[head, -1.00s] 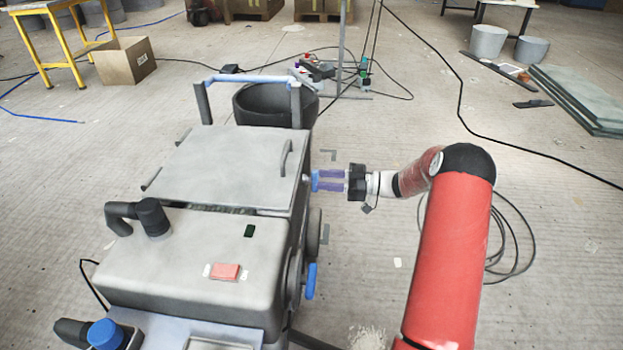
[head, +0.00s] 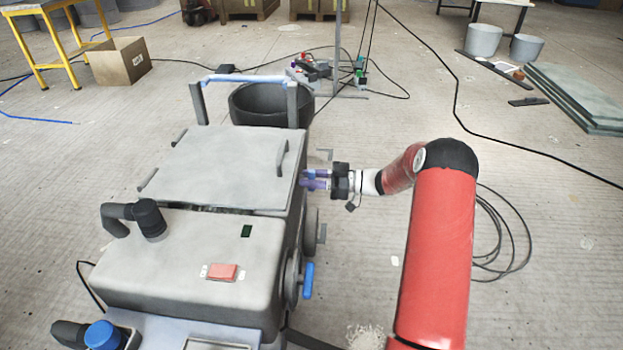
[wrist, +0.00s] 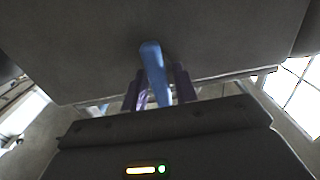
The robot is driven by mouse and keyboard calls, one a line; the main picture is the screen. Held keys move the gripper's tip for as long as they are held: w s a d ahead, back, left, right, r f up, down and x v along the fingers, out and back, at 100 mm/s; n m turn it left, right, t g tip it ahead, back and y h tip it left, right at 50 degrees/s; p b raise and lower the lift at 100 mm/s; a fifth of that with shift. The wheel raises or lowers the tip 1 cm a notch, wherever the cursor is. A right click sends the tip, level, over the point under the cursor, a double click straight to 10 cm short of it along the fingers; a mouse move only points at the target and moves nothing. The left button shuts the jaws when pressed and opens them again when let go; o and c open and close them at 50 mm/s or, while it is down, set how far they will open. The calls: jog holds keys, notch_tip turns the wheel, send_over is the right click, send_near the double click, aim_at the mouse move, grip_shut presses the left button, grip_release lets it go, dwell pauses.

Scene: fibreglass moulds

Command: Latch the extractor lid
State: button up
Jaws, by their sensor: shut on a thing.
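The extractor (head: 190,260) is a large grey machine at the left of the head view. Its flat grey lid (head: 215,165) lies down on the body, with dark bar handles at its edges. My gripper (head: 306,179) is at the right side of the extractor, by the lid's edge. In the wrist view a light blue latch lever (wrist: 155,72) stands between the two purple fingers of my gripper (wrist: 158,88), which are shut on it. The lever's far end meets the grey side above. In the head view the fingers mostly hide this lever.
A second blue handle (head: 308,280) sticks out lower on the extractor's right side. A blue-topped push bar (head: 245,78) and a dark tub (head: 268,105) stand behind. Coiled cable (head: 500,232) lies on the floor right of my arm. Open floor lies beyond.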

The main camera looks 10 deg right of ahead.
jog(key=shift+m, duration=0.3)
jog(key=shift+f+m+b, duration=0.1)
jog(key=shift+m+b, duration=0.8)
jog(key=shift+b, duration=0.1)
jog(key=m+b, duration=0.1)
jog(key=m, duration=0.1)
jog(key=shift+w+d+m, duration=0.1)
jog(key=shift+w+m, duration=0.05)
jog(key=shift+m, duration=0.15)
jog(key=m, duration=0.5)
jog(key=shift+w+b, duration=0.15)
jog(key=shift+b, duration=0.15)
jog(key=m+p, duration=0.1)
jog(key=m, duration=0.3)
jog(key=shift+m, duration=0.4)
jog(key=shift+w+f+m+p, duration=0.15)
jog(key=shift+m+p, duration=0.4)
jog(key=shift+m, duration=0.95)
jog(key=shift+f, duration=0.1)
jog(key=o, duration=0.7)
jog(key=shift+d, duration=0.1)
